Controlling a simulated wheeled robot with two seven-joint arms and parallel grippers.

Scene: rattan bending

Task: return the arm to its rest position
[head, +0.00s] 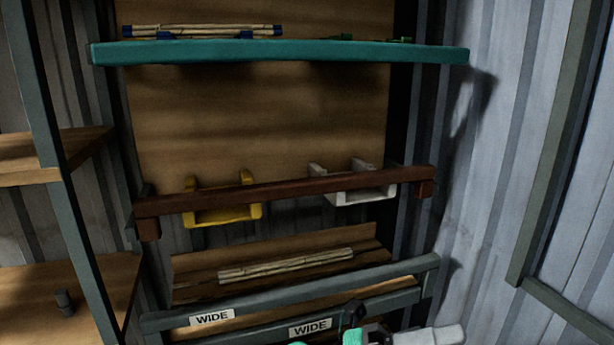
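Part of my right arm shows at the bottom edge, right of centre, with white and teal links. A dark piece at its upper end (353,313) looks like my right gripper, in front of the lower rail. Its fingers are too small and cut off to tell open from shut, and I see nothing clearly held. My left gripper is not in view.
A teal shelf (270,52) holds a rattan bundle (200,31) with blue ends. A brown bar (285,190) crosses a yellow bracket (222,214) and a white bracket (360,196). Rattan sticks (286,266) lie on the lower wooden shelf. Grey wall at right.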

